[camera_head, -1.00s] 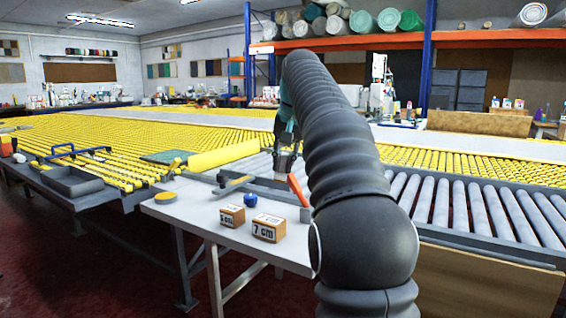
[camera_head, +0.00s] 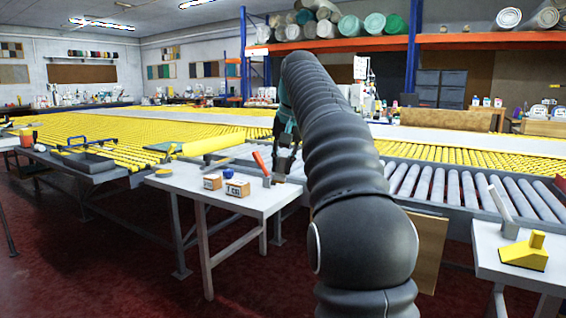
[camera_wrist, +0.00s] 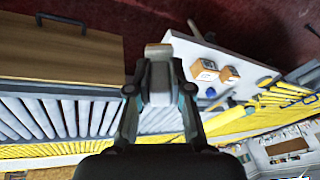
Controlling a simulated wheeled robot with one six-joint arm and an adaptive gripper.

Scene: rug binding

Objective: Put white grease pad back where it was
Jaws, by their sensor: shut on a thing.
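My gripper (camera_wrist: 158,95) is shut on a pale, block-like thing (camera_wrist: 157,50) with a light tan end, seen between the fingers in the wrist view. It fits the white grease pad, but its details are too small to tell. In the head view my gripper (camera_head: 285,160) is partly hidden behind my arm, above or beyond the right part of the small white table (camera_head: 225,200). The wrist view also shows this white table (camera_wrist: 235,62), beside the held thing. No other white pad can be made out on the table.
On the white table stand two numbered wooden blocks (camera_head: 237,188), a blue item (camera_head: 228,173) and a red-handled tool (camera_head: 261,163). A roller conveyor (camera_head: 440,185) runs behind. A second table at right holds a yellow wedge-shaped item (camera_head: 524,252). Red floor in front is clear.

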